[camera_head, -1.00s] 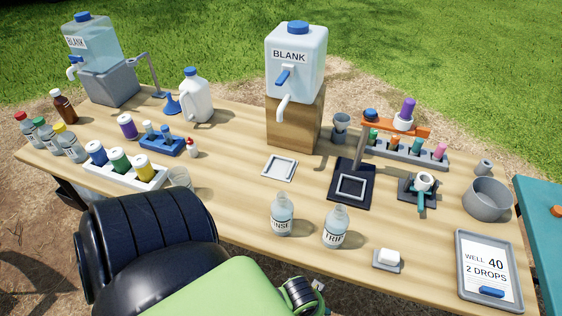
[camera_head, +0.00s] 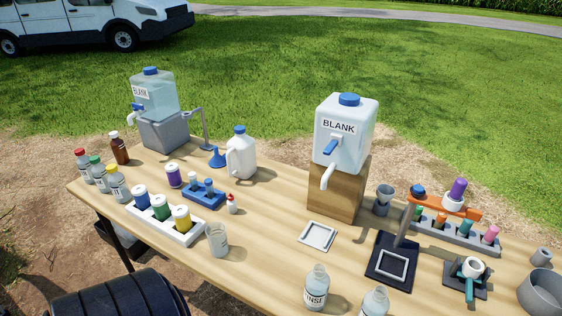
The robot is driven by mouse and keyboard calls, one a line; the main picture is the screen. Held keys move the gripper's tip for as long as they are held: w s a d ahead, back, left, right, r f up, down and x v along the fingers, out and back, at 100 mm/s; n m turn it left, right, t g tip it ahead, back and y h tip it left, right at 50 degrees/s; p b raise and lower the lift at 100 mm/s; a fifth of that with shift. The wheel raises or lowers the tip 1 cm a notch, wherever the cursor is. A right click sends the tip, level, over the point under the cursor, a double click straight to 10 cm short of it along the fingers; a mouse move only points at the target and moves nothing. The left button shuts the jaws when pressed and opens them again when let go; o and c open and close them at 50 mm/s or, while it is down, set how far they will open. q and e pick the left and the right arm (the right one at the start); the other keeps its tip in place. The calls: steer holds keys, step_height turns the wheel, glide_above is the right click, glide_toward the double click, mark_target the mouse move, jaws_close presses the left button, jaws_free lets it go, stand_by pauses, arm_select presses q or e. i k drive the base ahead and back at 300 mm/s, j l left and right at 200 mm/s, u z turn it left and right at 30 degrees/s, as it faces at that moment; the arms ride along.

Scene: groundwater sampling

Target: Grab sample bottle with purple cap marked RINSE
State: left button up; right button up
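A clear bottle (camera_head: 316,290) with a white label reading "INSE", its first letter out of sight, stands upright at the table's front edge. Its top looks clear and open, and I see no purple cap on it. A second clear bottle (camera_head: 374,303) stands to its right, cut off by the bottom edge. A purple cylinder (camera_head: 457,189) stands in a white ring on an orange holder (camera_head: 444,207) at the right. A small purple-banded jar (camera_head: 173,176) stands at the left. Neither of my grippers is in view.
The wooden table (camera_head: 265,235) also holds a BLANK water tank (camera_head: 345,135) on a wooden block, another tank (camera_head: 154,95) at the back left, a white jug (camera_head: 240,155) and a white rack (camera_head: 165,222) of capped jars.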

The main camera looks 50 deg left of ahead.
mark_target(317, 286)
steer(key=u, duration=1.15)
